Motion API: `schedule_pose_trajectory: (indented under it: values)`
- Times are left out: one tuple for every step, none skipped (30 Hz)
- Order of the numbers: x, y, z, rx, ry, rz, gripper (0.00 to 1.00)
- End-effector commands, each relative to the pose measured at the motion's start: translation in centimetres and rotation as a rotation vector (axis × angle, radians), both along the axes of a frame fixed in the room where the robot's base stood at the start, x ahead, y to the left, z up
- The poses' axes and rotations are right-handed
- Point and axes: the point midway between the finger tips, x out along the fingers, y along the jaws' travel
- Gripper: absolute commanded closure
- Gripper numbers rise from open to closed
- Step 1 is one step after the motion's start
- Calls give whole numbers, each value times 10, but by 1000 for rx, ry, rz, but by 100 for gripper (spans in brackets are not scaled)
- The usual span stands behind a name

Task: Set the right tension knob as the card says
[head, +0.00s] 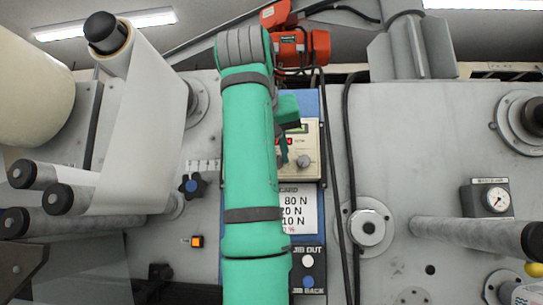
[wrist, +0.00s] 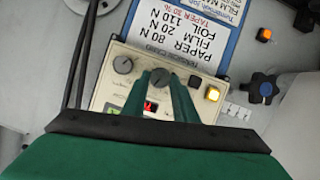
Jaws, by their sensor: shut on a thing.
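The cream tension panel (wrist: 110,98) appears upside down in the wrist view and partly behind my arm in the head view (head: 313,135). My gripper (wrist: 159,77) reaches over it, its two green fingers shut on a dark knob (wrist: 160,75); the fingers hide most of the knob. A second, grey knob (wrist: 123,65) stands free to its left in the wrist view; it also shows in the head view (head: 304,161). A red-lit display (wrist: 150,105) is partly hidden between the fingers. The card (wrist: 190,55) reads paper 80 N, film 20 N, foil 110 N, with a red taper line.
A dark blue star knob (head: 193,186) and an orange lamp (head: 197,241) are left of my arm. A jib box (head: 308,275) is below the card. Black cables (head: 347,150) hang to the right.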

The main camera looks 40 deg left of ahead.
Motion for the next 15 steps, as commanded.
schedule_pose_trajectory:
  values:
    - [1,1,-3,31,33,2,96]
    - [1,1,-4,56,48,3,96]
    - [1,0,-4,88,68,3,96]
    - [1,0,-4,112,83,3,96]
    - [1,0,-4,137,98,3,96]
    - [2,0,-4,169,117,3,96]
    - [2,-1,-4,192,132,3,96]
    - [2,-1,-4,217,147,3,96]
    - [2,-1,-4,249,167,3,96]
    - [2,-2,-4,274,182,3,96]
    - [3,-2,-4,298,196,2,96]
    - [3,-2,-4,330,216,2,96]
    - [3,-3,-4,355,231,2,96]
    - [3,-3,-4,379,246,3,96]
    - [3,-3,-4,411,265,2,96]
